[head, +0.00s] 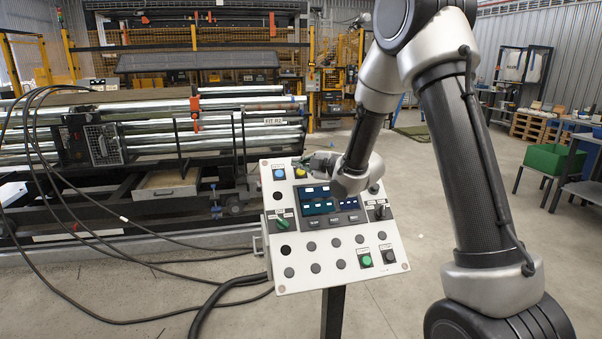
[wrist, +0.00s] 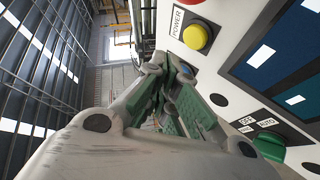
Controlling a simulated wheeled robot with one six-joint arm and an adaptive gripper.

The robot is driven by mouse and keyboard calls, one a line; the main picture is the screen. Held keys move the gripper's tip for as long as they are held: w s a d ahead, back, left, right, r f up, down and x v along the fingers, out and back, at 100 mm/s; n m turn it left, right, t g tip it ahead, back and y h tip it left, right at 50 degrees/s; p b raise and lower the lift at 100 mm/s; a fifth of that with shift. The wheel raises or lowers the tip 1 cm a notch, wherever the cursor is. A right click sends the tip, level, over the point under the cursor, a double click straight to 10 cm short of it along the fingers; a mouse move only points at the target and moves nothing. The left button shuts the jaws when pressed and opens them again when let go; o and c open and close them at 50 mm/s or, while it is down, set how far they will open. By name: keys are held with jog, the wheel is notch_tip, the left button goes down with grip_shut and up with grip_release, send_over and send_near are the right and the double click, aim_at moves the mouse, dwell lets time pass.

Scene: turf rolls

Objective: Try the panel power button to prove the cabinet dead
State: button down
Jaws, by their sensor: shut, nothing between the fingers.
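The grey control panel (head: 330,270) stands on a post and carries a screen, buttons and selector switches. A blue button (head: 279,174) and a yellow button (head: 300,173) sit at its upper left. In the wrist view a POWER label (wrist: 177,22) is beside the yellow button (wrist: 197,37), and the blue button is mostly hidden behind the fingers. My gripper (head: 312,163) is shut and empty at the panel's upper edge. In the wrist view its fingertips (wrist: 158,72) are close to the panel near these buttons; I cannot tell whether they touch it.
A green selector (head: 283,224) sits lower on the panel's left side, with a lit green button (head: 366,260) at lower right. Black cables (head: 130,235) loop over the floor at left. A machine with metal rollers (head: 200,130) stands behind. The floor at right is mostly clear.

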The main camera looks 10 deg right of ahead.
jog(key=shift+s+r, duration=0.95)
jog(key=shift+r, duration=0.15)
